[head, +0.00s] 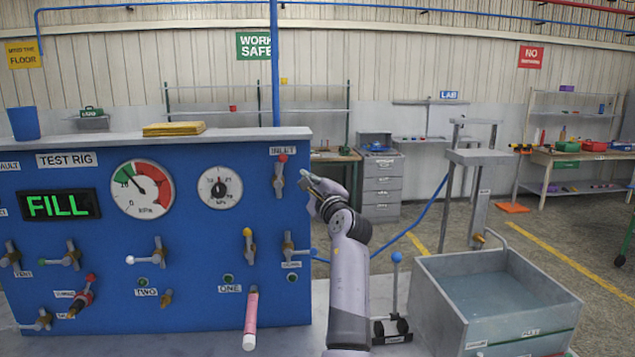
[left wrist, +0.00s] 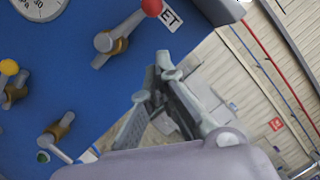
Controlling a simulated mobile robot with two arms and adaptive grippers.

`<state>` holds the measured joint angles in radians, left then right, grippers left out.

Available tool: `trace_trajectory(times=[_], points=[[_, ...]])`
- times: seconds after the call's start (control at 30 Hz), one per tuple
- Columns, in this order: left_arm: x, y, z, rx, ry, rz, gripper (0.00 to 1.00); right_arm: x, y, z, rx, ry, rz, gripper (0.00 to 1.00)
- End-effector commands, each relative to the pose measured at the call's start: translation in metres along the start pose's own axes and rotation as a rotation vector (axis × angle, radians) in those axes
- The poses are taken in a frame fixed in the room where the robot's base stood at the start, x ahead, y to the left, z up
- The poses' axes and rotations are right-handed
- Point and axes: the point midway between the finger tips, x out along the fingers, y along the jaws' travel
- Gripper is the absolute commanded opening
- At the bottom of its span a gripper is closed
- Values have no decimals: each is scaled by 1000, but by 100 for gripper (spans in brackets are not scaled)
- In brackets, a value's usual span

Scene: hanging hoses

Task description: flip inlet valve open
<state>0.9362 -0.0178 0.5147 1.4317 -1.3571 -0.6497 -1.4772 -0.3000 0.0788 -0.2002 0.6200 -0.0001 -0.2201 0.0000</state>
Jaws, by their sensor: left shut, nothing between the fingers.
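The inlet valve (head: 279,176) is at the top right of the blue test rig panel, under the INLET label (head: 283,150). Its lever with a red knob points up in the head view. The valve also shows in the left wrist view (left wrist: 112,43), its red knob toward the upper right. My left gripper (head: 308,188) is just right of the valve, near the panel's right edge, apart from the lever. It is shut and empty. In the left wrist view its fingers (left wrist: 158,80) are below and right of the valve. My right gripper is not in view.
Other valves on the panel include a yellow-knobbed one (head: 248,244) below the inlet valve. A water tank (head: 435,313) and a blue-knobbed lever (head: 396,280) stand to the right. Space right of the panel is fairly open.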

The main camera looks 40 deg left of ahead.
Motion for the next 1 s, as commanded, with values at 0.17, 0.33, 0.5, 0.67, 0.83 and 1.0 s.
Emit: trace_trajectory(times=[0.17,0.33,0.5,0.67,0.83,1.0], points=[[22,-3,20,-2,0,2,0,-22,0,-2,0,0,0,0],[30,-1,27,-1,1,0,0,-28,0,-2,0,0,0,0],[31,1,28,-2,1,1,0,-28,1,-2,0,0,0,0],[31,1,28,-2,1,0,0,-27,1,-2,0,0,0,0],[32,-4,31,-80,-1,21,0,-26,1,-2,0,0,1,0],[34,-6,37,-207,0,62,0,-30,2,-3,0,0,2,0]])
